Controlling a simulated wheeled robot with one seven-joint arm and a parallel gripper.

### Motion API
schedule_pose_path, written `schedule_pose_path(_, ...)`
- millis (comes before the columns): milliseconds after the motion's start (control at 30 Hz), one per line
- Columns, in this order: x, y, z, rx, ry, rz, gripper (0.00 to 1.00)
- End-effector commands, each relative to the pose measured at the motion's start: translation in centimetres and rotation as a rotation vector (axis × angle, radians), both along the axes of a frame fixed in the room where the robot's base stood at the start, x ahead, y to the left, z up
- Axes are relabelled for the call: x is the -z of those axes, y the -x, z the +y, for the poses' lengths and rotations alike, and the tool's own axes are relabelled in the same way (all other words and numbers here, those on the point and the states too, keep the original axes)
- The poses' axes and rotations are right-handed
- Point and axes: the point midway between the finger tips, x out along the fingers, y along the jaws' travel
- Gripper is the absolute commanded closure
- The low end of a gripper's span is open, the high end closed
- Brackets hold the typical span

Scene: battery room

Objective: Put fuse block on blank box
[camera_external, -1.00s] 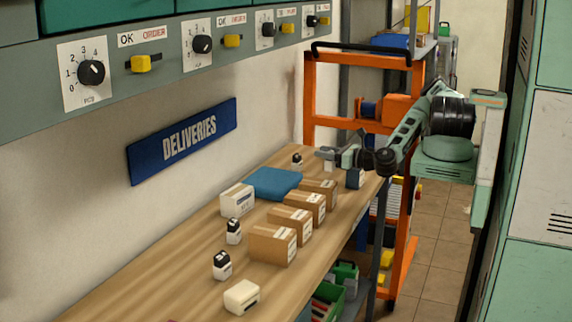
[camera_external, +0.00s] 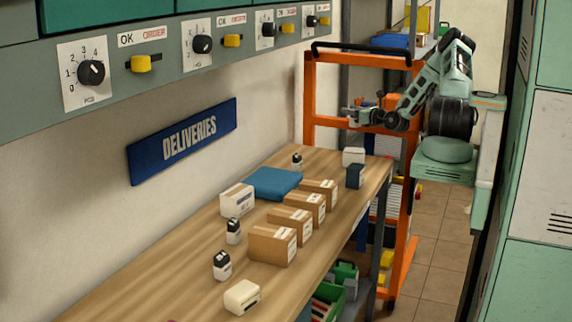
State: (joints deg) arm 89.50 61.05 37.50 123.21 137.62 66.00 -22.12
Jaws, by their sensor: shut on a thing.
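My gripper (camera_external: 352,116) is raised above the far end of the wooden bench, in front of the orange rack. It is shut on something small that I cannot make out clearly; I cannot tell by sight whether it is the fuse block. A plain white box (camera_external: 354,156) stands on the bench below my gripper, with no label that I can see. A dark blue-grey block (camera_external: 355,177) stands just in front of it. Which box is the blank one is not certain from this view.
Several labelled cardboard boxes (camera_external: 273,244) line the bench's right side. A blue folded cloth or pad (camera_external: 273,183), a labelled white box (camera_external: 237,200), small black-topped white items (camera_external: 222,265) and a cream box (camera_external: 242,297) share the bench (camera_external: 160,285). An orange rack (camera_external: 310,100) stands behind.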

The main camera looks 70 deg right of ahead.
Motion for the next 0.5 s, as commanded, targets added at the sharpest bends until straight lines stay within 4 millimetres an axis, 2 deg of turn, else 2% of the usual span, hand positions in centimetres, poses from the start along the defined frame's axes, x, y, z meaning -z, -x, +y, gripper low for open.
schedule_pose_path(200, 3.6, 0.0, 0.0, 0.001, -0.005, -0.001, 0.89)
schedule_pose_path(500, 6.6, 0.0, 0.1, 0.001, -0.004, 0.0, 0.89)
